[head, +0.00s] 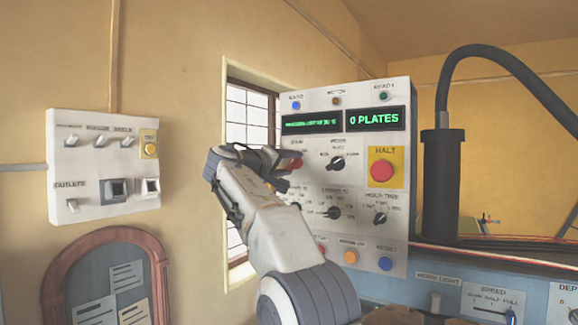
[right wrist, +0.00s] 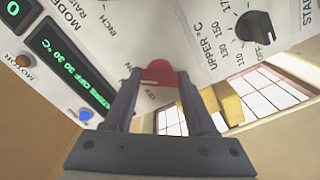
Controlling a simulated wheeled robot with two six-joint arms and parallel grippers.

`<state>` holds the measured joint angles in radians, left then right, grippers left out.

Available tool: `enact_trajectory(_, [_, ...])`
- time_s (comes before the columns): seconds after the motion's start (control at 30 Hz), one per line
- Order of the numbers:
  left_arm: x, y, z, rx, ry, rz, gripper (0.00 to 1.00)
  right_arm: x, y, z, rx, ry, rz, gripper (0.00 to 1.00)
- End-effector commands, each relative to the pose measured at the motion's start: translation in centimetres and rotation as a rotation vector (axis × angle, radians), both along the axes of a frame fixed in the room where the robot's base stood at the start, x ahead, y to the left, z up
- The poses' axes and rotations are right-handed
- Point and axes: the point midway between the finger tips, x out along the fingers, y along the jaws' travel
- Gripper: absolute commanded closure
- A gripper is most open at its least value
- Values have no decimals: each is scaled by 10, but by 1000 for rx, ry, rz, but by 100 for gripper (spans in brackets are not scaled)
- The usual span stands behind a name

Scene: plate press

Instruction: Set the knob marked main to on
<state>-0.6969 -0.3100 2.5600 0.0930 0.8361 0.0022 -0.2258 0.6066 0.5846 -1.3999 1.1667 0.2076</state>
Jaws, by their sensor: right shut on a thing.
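The control panel (head: 345,125) is white and stands upright ahead of me. The main knob (head: 296,163) is red and sits at the panel's upper left; the small label above it is too blurred to read for certain. My right gripper (head: 285,166) reaches it from the lower left and is shut on it. In the right wrist view the red knob (right wrist: 160,72) sits between the two dark fingertips (right wrist: 158,84). Small lettering beside it includes what looks like OFF. The fingers partly hide the knob, and its exact setting cannot be told. My left gripper is not in view.
A black mode knob (head: 337,163) and a red HALT button (head: 382,170) are to the right. More black knobs (head: 333,212) sit below. The screen (head: 374,118) reads 0 PLATES. A switch box (head: 104,165) hangs on the left wall. A black hose (head: 447,180) stands at right.

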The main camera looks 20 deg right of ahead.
Motion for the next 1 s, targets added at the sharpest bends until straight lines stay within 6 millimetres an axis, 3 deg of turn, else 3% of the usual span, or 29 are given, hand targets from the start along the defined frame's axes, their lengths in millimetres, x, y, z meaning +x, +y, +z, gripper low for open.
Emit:
enact_trajectory(0.33, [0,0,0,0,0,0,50,0,0,-2,9,-1,-2,99])
enact_trajectory(0.37, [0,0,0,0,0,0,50,0,0,-2,9,-1,-2,40])
enact_trajectory(0.43, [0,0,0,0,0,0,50,0,0,-2,7,-1,-2,14])
enact_trajectory(0.77, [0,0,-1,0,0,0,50,-1,1,-1,4,-2,0,14])
enact_trajectory(1.0, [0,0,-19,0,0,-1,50,-19,26,-4,4,-6,4,14])
